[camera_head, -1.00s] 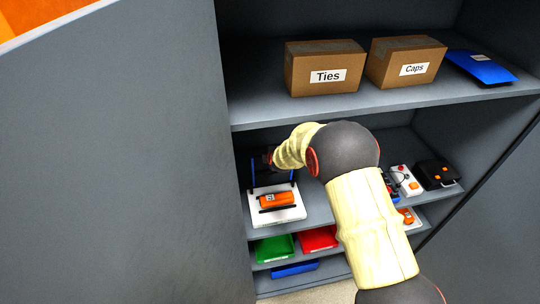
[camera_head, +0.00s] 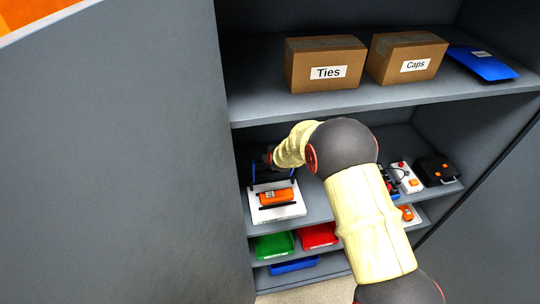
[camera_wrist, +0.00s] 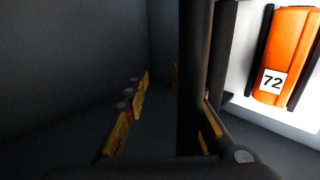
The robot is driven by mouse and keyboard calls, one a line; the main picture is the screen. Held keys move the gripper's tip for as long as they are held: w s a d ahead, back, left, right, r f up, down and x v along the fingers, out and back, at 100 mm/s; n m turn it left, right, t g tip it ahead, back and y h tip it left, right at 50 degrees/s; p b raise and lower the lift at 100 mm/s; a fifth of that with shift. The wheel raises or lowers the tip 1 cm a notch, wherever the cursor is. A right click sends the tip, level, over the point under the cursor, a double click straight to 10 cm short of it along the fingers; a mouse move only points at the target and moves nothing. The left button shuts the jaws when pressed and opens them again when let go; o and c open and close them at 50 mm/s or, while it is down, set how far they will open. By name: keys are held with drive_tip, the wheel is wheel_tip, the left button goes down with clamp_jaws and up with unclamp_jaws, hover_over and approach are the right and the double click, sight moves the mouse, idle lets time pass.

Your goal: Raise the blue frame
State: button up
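The blue frame (camera_head: 253,173) shows in the head view as thin blue posts at the back of a white base (camera_head: 263,216) on the middle shelf. An orange block (camera_head: 277,197) labelled 72 lies on the base between black bars; it also shows at the right of the wrist view (camera_wrist: 285,55). My gripper (camera_wrist: 160,78) is open in the wrist view, with yellow pads apart. A dark bar (camera_wrist: 195,60), perhaps part of the frame, crosses close to the right finger; whether they touch is unclear. In the head view my arm hides most of the gripper.
Boxes marked Ties (camera_head: 327,65) and Caps (camera_head: 405,58) and a blue folder-like item (camera_head: 483,64) stand on the shelf above. Right of my arm are a white device (camera_head: 405,178) and a black box (camera_head: 436,168). Green (camera_head: 273,245) and red (camera_head: 318,235) bins sit below.

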drive_tip(key=shift+w+r, duration=0.15)
drive_tip(key=shift+r, duration=0.1)
